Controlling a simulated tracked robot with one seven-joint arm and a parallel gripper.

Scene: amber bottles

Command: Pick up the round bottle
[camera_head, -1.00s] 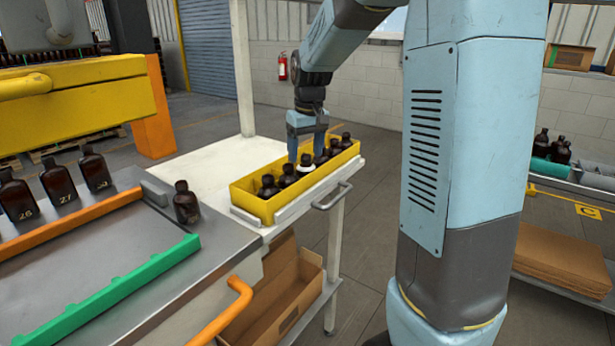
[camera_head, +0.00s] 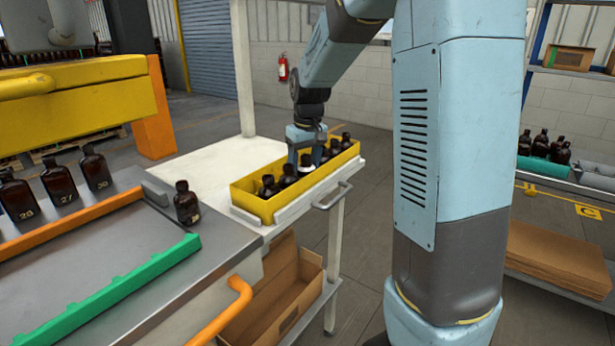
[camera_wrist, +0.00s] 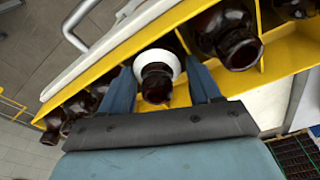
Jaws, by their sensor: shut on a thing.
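The round bottle (camera_wrist: 156,82) is dark amber with a white ring around its neck. It stands in the yellow crate (camera_head: 243,201) among other dark bottles. In the wrist view it sits between the two blue fingers of my gripper (camera_wrist: 160,88), which are shut on it. In the head view my gripper (camera_head: 306,160) reaches down into the middle of the crate and partly hides the bottle. The bottle's lower body is hidden by the crate wall.
Neighbouring bottles (camera_wrist: 236,45) stand close on both sides, split by thin yellow dividers. The crate rests on a white cart (camera_head: 205,165) with a handle (camera_head: 333,197). A lone bottle (camera_head: 187,203) stands on the metal table to the left. The cart top behind the crate is clear.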

